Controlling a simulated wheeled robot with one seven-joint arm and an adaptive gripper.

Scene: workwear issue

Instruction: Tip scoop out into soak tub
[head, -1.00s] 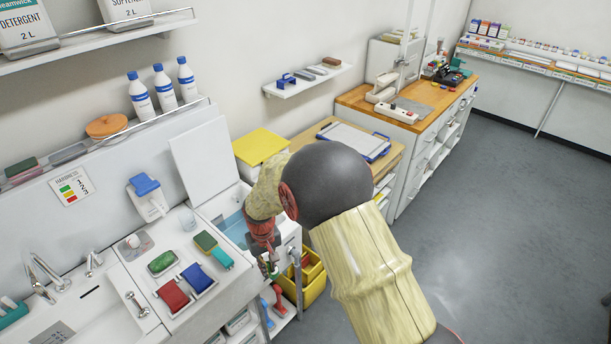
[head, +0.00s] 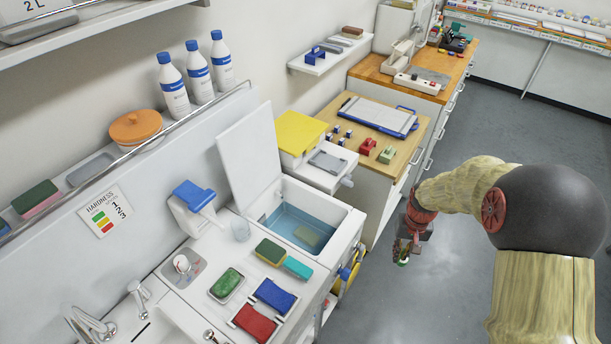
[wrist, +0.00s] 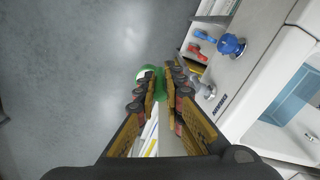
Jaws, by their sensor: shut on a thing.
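The soak tub (head: 348,216) is a white square basin with its lid (head: 250,150) raised. It holds blue water, with a pale yellowish patch under the surface. In the wrist view the tub (wrist: 272,142) is at the right edge. My gripper (head: 403,252) hangs over the floor, to the right of the tub and apart from it. In the wrist view my gripper (wrist: 162,92) is shut on the green scoop (wrist: 160,84), with something white at its left end. In the head view the scoop (head: 403,262) is tiny and mostly hidden, so its tilt is unclear.
A blue knob (wrist: 231,45) sticks out of the tub's front, above a low shelf with red and blue items. Brushes and sponges lie on the counter left of the tub. A wooden-topped bench (head: 385,140) stands behind. Open grey floor (head: 450,290) surrounds my arm.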

